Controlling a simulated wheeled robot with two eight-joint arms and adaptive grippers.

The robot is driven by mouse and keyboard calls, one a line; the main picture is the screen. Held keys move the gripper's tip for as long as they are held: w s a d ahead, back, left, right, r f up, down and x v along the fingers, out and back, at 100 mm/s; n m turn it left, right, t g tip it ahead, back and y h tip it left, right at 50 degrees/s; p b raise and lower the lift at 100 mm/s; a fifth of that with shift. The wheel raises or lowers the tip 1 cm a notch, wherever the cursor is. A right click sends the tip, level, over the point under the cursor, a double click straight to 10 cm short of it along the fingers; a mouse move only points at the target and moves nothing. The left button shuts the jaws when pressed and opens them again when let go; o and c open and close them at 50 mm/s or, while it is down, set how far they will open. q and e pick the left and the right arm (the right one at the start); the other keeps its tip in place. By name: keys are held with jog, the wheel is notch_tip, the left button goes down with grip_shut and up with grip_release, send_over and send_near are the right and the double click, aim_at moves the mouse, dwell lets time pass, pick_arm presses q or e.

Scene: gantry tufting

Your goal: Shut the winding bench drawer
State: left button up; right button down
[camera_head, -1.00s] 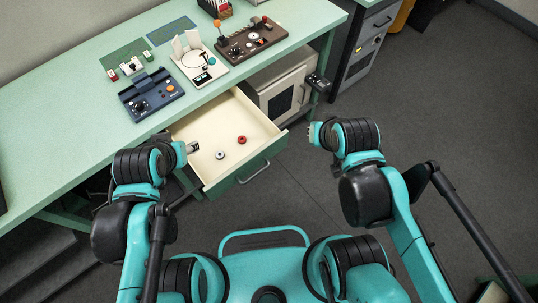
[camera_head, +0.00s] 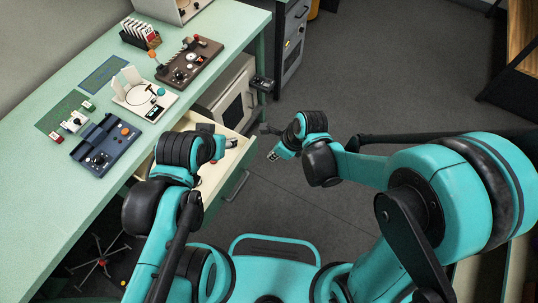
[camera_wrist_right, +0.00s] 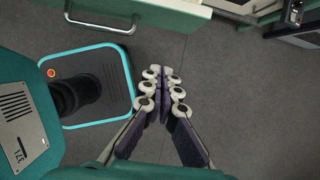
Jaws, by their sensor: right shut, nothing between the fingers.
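The winding bench drawer (camera_head: 226,190) stands pulled out from under the green bench, its cream inside partly hidden by my left arm. Its green front and handle also show at the top of the right wrist view (camera_wrist_right: 150,14). My right gripper (camera_head: 273,155) is just right of the drawer front, apart from it. In the right wrist view its fingers (camera_wrist_right: 164,78) meet at the tips, shut and empty, with floor behind them. My left gripper (camera_head: 231,143) is over the far part of the drawer; its fingers are too small to tell open or shut.
The green bench (camera_head: 40,205) carries a blue device (camera_head: 105,145), a cream device (camera_head: 145,98) and a brown control box (camera_head: 190,62). A cream cabinet (camera_head: 230,95) stands beyond the drawer. Grey floor (camera_head: 350,90) is clear to the right.

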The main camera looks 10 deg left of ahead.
jog(key=b, duration=0.4)
send_near(254, 156)
jog(key=s+d+f, duration=0.1)
jog(key=s+f, duration=0.2)
jog(key=s, duration=0.1)
pick_arm(q)
notch_tip(254, 156, down, 5)
jog(key=shift+f+b, duration=0.1)
jog(key=shift+b, duration=0.35)
pick_arm(e)
jog(key=a, duration=0.1)
jog(key=w+a, duration=0.1)
jog(key=a, duration=0.1)
jog(key=shift+w+a+r, duration=0.15)
jog(key=shift+w+r, duration=0.05)
jog(key=shift+w, duration=0.2)
